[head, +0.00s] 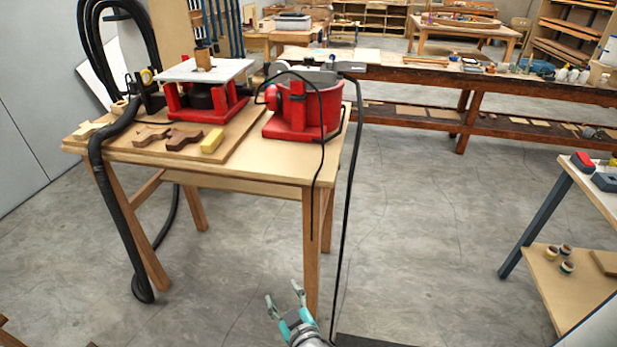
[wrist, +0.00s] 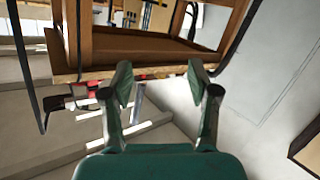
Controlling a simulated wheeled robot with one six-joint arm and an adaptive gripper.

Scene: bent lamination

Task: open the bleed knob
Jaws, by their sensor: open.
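I cannot make out a bleed knob for certain in either view. In the head view, a small round yellow-and-black part (head: 147,76) sits near a black fitting at the back left of the wooden table (head: 275,168), by the black hose (head: 98,150). It is too small to identify. My gripper (head: 283,291) is low in front of the table, near its front right leg, well away from that part. Its teal-and-grey fingers are apart and empty. The wrist view also shows the open gripper (wrist: 160,67), with the table's wooden frame (wrist: 130,45) beyond its fingertips.
Two red machines stand on the table, one with a pale top plate (head: 204,70), one a round red body (head: 303,107). Dark cables hang down the table's right side. A side bench (head: 590,190) stands at the right.

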